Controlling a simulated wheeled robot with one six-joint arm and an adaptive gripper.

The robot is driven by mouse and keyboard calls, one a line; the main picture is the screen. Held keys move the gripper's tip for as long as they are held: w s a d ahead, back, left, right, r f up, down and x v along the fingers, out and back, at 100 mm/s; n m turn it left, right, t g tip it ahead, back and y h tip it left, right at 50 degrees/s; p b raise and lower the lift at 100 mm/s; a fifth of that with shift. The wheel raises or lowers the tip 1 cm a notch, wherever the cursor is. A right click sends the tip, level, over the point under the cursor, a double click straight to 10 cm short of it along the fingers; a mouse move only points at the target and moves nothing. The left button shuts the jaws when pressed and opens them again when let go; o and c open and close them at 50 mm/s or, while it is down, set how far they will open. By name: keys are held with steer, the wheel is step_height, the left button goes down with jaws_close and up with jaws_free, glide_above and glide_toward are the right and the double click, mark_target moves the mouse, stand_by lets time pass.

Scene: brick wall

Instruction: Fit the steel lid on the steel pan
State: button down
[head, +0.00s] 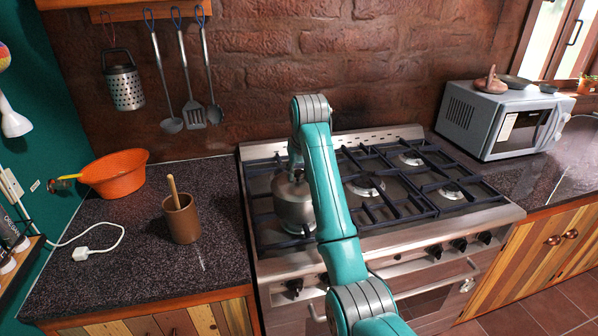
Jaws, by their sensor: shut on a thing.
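The steel pan (291,213) stands on the left part of the gas stove, and my arm hides its right side. The steel lid (287,186) shows at the top of the pan, small and partly covered by my arm. My gripper (294,172) points down over the pan, mostly hidden behind my teal arm, and is shut on the lid. The lid looks to be at or very close to the pan's rim; I cannot tell whether it is seated or slightly above.
The stove (385,205) has raised dark grates. An orange colander (117,176) and a brown cup with a wooden stick (181,218) stand on the left counter. A microwave (500,115) stands at the right. Utensils hang on the brick wall behind.

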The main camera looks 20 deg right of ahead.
steer(key=c, duration=0.7)
jaws_free()
